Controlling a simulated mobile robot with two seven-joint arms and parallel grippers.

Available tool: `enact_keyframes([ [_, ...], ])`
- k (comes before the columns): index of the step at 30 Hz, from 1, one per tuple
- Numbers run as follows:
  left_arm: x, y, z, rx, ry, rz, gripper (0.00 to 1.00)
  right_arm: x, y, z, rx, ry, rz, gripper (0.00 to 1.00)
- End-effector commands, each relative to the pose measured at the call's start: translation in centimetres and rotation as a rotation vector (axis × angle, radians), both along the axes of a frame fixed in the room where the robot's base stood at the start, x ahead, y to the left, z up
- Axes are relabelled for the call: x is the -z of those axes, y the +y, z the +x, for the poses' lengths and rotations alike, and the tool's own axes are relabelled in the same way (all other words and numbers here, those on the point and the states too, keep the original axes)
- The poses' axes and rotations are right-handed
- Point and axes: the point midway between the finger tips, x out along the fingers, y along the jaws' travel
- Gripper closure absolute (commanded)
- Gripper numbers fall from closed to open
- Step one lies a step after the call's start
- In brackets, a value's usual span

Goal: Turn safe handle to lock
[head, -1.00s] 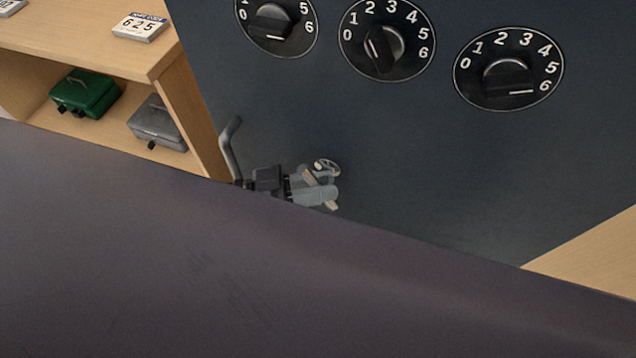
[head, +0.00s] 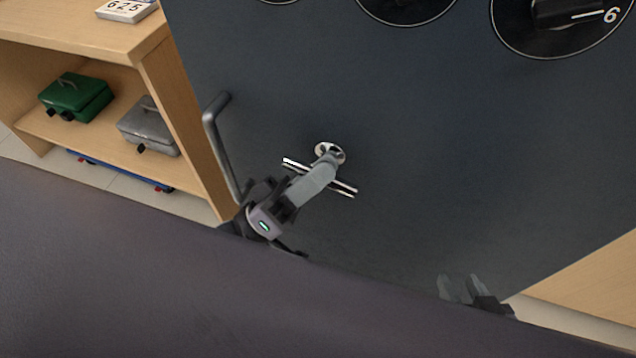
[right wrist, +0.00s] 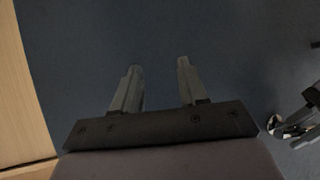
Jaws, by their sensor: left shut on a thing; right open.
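The dark blue safe door (head: 420,150) fills the middle of the head view. Its silver turning handle (head: 347,188) has a round base and spokes that stick out on both sides of my left gripper. My left gripper (head: 322,168) is shut on the handle, and its fingers hide the hub. My right gripper (head: 460,288) is open and empty, low and to the right in front of the door. In the right wrist view, the right gripper (right wrist: 158,72) has its fingers apart, with part of the handle (right wrist: 276,125) at the right edge.
A grey pull bar (head: 218,140) stands on the door left of the handle. Dials, such as the right one (head: 540,40), are cut off at the top. A wooden shelf (head: 100,45) at left holds a green box (head: 76,95) and a grey box (head: 150,130).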

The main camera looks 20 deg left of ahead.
Motion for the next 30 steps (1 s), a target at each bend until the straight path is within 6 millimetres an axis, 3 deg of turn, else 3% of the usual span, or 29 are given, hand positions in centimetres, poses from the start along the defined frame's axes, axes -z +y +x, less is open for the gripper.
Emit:
enact_keyframes([
  [12, 0.3, 0.1, 0.0, -0.002, 0.009, -0.216, 1.0, -0.5, 1.6, 0.6, -0.042, -0.06, 0.008, 0.57],
  [30, 0.1, 0.0, 0.0, 0.0, 0.011, -0.254, 1.0, -0.6, 2.0, 0.7, -0.046, -0.058, 0.031, 0.57],
])
